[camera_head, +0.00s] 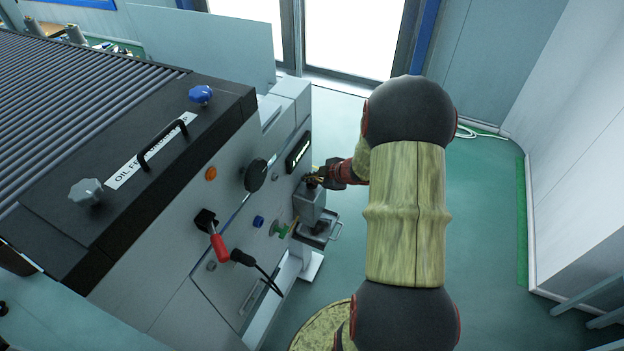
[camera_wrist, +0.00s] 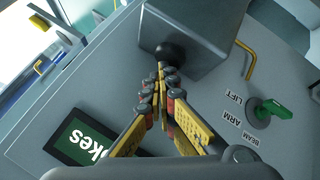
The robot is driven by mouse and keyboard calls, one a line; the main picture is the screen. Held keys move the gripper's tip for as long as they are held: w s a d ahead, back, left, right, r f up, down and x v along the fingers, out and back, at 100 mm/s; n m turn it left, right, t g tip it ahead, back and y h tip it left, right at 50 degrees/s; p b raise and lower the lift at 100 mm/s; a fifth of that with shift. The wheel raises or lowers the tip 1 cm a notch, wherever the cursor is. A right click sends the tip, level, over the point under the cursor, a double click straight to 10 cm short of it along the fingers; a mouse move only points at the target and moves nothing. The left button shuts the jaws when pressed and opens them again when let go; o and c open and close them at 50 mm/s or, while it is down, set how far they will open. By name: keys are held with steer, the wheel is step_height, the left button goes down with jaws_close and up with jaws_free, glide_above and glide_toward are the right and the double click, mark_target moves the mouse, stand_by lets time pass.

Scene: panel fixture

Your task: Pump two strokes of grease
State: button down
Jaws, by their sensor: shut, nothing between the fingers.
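The grease pump appears as a grey box (camera_head: 308,205) on the machine's front panel; it also shows in the wrist view (camera_wrist: 212,38). A round black knob (camera_wrist: 172,54) sits at the box's near face in the wrist view. My gripper (camera_wrist: 162,70) is shut, its yellow fingers converging with the tips right at the knob. Whether they touch it I cannot tell. In the head view my gripper (camera_head: 315,179) is at the top of the box, small and partly dark. A black display (camera_head: 298,152) is beside it; in the wrist view the display (camera_wrist: 85,143) shows "okes", partly cut off.
A green switch (camera_wrist: 270,110) labelled LIFT ARM BEAM and a yellow hooked rod (camera_wrist: 246,62) are beside the box. A black dial (camera_head: 257,174), red-handled lever (camera_head: 219,246) and cables are further along the panel. A tray with a handle (camera_head: 320,232) is below.

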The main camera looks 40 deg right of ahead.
mark_target(311, 185)
steer(key=shift+r+p, duration=1.65)
steer(key=shift+p, duration=0.3)
step_height(311, 185, up, 5)
steer(key=p, duration=0.5)
